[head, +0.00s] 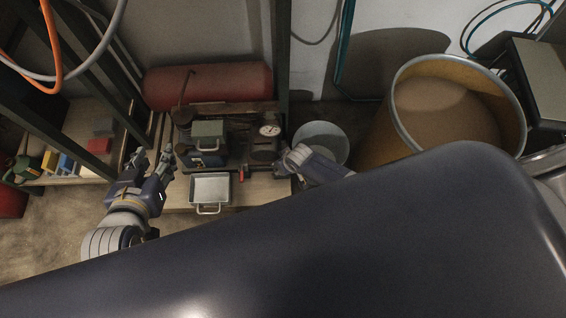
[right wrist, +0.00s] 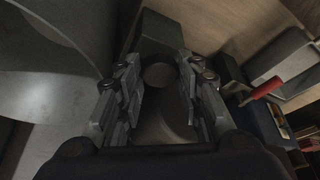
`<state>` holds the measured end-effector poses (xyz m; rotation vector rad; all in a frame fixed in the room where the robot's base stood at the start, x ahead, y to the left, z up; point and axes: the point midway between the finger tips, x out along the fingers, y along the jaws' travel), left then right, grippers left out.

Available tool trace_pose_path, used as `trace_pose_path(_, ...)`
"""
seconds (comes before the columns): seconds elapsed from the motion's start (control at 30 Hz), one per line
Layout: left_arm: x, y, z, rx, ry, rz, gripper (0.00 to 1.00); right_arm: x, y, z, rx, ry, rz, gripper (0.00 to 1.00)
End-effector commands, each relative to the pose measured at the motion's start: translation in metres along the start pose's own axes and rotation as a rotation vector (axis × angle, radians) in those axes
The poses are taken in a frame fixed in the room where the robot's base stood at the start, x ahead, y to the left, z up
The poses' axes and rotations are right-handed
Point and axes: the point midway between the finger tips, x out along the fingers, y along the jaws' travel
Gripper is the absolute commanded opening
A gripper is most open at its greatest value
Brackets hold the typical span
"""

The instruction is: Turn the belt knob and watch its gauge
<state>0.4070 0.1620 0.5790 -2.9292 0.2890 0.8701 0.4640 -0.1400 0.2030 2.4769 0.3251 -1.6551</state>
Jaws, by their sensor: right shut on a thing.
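The gauge (head: 269,131) is a small white round dial on the dark machine in the head view; its reading is too small to tell. My right gripper (head: 284,162) is just below the gauge, at the machine's right side. In the right wrist view its two fingers (right wrist: 158,80) are on either side of a grey round knob (right wrist: 159,75) on a dark block (right wrist: 170,36), and are shut on it. In the head view the knob is hidden by the gripper. My left gripper (head: 154,157) is open and empty, left of the machine.
A metal tray (head: 210,189) sits at the bench's front, with a red handle (head: 242,172) beside it. A grey bucket (head: 321,139) and a large drum (head: 390,128) stand to the right. A red cylinder (head: 230,84) lies behind. Shelving posts stand at left.

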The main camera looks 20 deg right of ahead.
Motion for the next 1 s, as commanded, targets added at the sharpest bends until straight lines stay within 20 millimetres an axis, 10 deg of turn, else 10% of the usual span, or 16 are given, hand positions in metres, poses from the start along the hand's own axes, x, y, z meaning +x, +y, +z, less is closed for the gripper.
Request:
trace_pose_path(0.47,-0.0006,-0.0007,0.0042,0.0,-0.019,-0.002,0.4,0.0003,-0.0008,0.0008,0.007,-0.001,0.002,0.1)
trace_pose_path(0.5,-0.0006,-0.0007,0.0042,0.0,-0.019,-0.002,0.4,0.0003,-0.0008,0.0007,0.007,-0.001,0.002,0.43)
trace_pose_path(0.57,-0.0006,-0.0007,0.0041,0.0,-0.019,-0.002,0.4,0.0003,-0.0008,0.0007,0.007,-0.001,0.002,0.54)
trace_pose_path(1.0,-0.001,-0.0002,0.0039,0.0,-0.018,0.0,0.4,-0.003,-0.0002,0.0002,0.007,0.0,0.002,0.54)
